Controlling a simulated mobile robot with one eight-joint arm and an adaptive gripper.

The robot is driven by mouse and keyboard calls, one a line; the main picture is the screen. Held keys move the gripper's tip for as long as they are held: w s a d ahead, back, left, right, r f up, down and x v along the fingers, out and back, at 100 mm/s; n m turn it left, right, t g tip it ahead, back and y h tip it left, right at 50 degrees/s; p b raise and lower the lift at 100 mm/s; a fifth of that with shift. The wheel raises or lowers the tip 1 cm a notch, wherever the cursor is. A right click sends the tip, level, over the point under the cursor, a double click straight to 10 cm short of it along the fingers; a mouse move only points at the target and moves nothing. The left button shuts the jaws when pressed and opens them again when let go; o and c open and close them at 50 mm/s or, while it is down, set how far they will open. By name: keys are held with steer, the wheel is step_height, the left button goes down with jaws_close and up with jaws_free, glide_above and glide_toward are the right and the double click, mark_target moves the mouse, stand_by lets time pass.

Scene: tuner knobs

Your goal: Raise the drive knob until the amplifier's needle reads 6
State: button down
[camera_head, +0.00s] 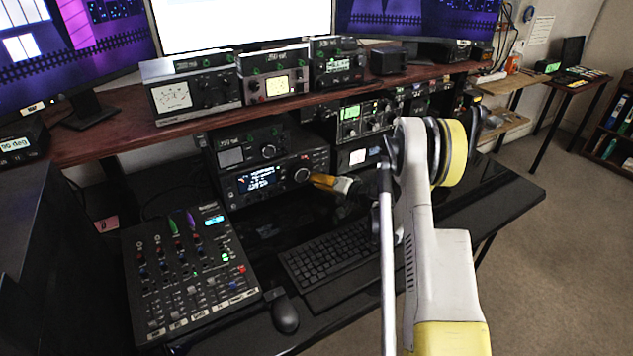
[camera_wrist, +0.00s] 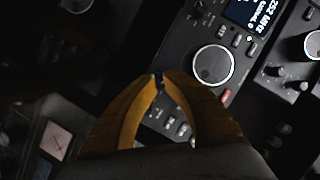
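My gripper (camera_head: 322,181) reaches left in front of the stacked radios. In the wrist view its two yellow fingers (camera_wrist: 160,77) come together at the tips, with nothing visible held between them. A large round knob with a pale rim (camera_wrist: 213,65) lies just right of the tips, apart from them. It looks like the big knob (camera_head: 301,175) on the black unit with the blue display (camera_head: 258,180). Needle-type meters show on a grey unit (camera_head: 173,96) and a yellow-lit unit (camera_head: 277,86) on the shelf. I cannot tell which unit is the amplifier, nor read any needle.
A mixer (camera_head: 190,270) stands at left on the desk, with a keyboard (camera_head: 330,262) and a mouse (camera_head: 285,314) beside it. The wooden shelf (camera_head: 120,135) overhangs the radios. My arm hides part of the right-hand equipment. Open floor (camera_head: 565,240) lies at right.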

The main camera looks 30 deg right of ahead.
steer(key=shift+f+m+t+y, duration=0.1)
steer(key=shift+m+t+y, duration=0.25)
steer(key=shift+m, duration=0.55)
steer(key=shift+m+t+y, duration=0.25)
steer(key=shift+m+y, duration=0.2)
steer(key=shift+m, duration=0.55)
steer(key=c, duration=1.4)
jaws_free()
steer(key=v, duration=1.2)
